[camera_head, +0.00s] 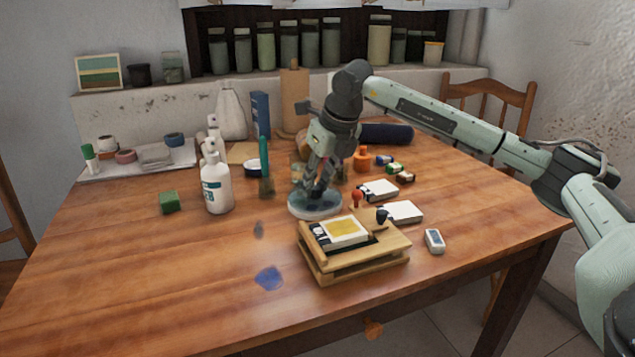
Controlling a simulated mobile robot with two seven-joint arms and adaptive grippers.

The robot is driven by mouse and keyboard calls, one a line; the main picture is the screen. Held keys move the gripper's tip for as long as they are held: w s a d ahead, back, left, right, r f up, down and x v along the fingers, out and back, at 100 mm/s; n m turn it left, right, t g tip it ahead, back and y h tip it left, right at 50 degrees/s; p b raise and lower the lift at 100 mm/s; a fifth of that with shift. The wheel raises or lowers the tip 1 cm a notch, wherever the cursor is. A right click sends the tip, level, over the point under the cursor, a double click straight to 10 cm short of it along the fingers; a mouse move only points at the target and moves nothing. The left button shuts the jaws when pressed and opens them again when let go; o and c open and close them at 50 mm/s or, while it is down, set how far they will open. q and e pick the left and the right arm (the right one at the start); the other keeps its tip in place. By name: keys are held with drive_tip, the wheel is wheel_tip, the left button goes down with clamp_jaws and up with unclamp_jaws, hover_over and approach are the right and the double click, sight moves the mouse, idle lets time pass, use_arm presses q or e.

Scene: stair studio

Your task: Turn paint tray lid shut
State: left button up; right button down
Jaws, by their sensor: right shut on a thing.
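A low round dish with a pale, bluish rim (318,211) lies on the table behind the wooden box; it looks like the paint tray. My right gripper (310,193) points down over it, its dark fingers at the dish's top. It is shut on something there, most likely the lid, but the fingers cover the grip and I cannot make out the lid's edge. My left gripper is not in view.
A wooden box (370,262) with a yellow-topped block stands in front. A white bottle (217,190) and green block (169,202) stand left. White pads (402,212) and a small white device (434,241) lie right. The table's front left is mostly clear.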

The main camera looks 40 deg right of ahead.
drive_tip(key=m+h, duration=0.1)
drive_tip(key=m, duration=0.3)
drive_tip(key=m+h, duration=0.1)
drive_tip(key=m, duration=0.1)
drive_tip(key=shift+w+a+m+g+h, duration=0.1)
drive_tip(key=shift+a+m+g+h, duration=0.15)
drive_tip(key=shift+m+g+h, duration=0.05)
drive_tip(key=m, duration=0.2)
drive_tip(key=m+g+h, duration=0.1)
drive_tip(key=m, duration=0.2)
drive_tip(key=shift+m+h, duration=0.3)
drive_tip(key=shift+g, duration=0.3)
drive_tip(key=c, duration=1.2)
unclamp_jaws()
drive_tip(key=v, duration=1.2)
